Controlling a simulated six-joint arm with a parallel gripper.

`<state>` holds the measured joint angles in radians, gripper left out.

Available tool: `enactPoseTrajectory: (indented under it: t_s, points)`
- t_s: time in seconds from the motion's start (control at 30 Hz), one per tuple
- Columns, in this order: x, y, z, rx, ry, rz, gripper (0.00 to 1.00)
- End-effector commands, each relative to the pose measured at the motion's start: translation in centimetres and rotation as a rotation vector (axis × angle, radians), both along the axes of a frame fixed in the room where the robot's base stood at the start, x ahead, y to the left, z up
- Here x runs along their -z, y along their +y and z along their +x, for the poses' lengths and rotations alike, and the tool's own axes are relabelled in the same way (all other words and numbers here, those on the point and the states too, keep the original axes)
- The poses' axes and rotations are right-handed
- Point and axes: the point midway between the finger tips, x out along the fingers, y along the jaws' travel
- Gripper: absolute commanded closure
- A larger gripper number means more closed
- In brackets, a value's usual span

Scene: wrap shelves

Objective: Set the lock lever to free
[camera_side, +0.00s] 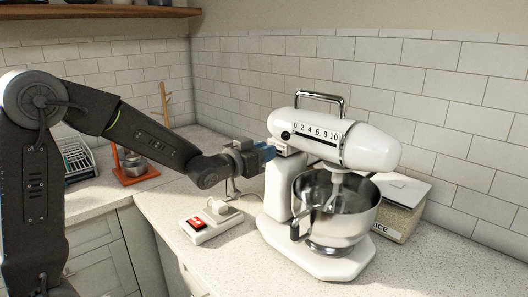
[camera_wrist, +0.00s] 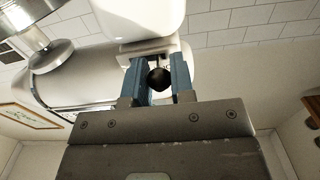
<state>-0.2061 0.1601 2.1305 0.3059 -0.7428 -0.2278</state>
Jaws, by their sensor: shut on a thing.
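A white stand mixer (camera_side: 340,138) stands on the counter with its head level over a steel bowl (camera_side: 345,215). My gripper (camera_side: 268,152) reaches the mixer's left side from the left, just below the head. In the wrist view my gripper (camera_wrist: 159,82) has its two blue fingers on either side of the lock lever's black round knob (camera_wrist: 159,79), shut on it. The lever's stem and its free or locked marks cannot be made out. In the side view the fingers hide the lever.
A power strip with a red switch (camera_side: 194,223) and a plug lies left of the mixer, with a cord running off it. A rice container (camera_side: 402,215) stands behind the bowl. An orange stand (camera_side: 133,170) is at the back left. The front right counter is clear.

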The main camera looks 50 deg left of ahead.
Motion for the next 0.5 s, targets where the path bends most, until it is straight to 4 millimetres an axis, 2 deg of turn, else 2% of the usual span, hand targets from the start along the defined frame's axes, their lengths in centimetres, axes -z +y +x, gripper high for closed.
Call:
enactPoseTrajectory:
  t_s: [0.3, 0.5]
  points:
    - [0.0, -0.2, 0.0, 0.001, 0.0, 0.0, 1.0]
    - [0.0, -2.7, 0.0, 0.005, -0.001, -0.001, 1.0]
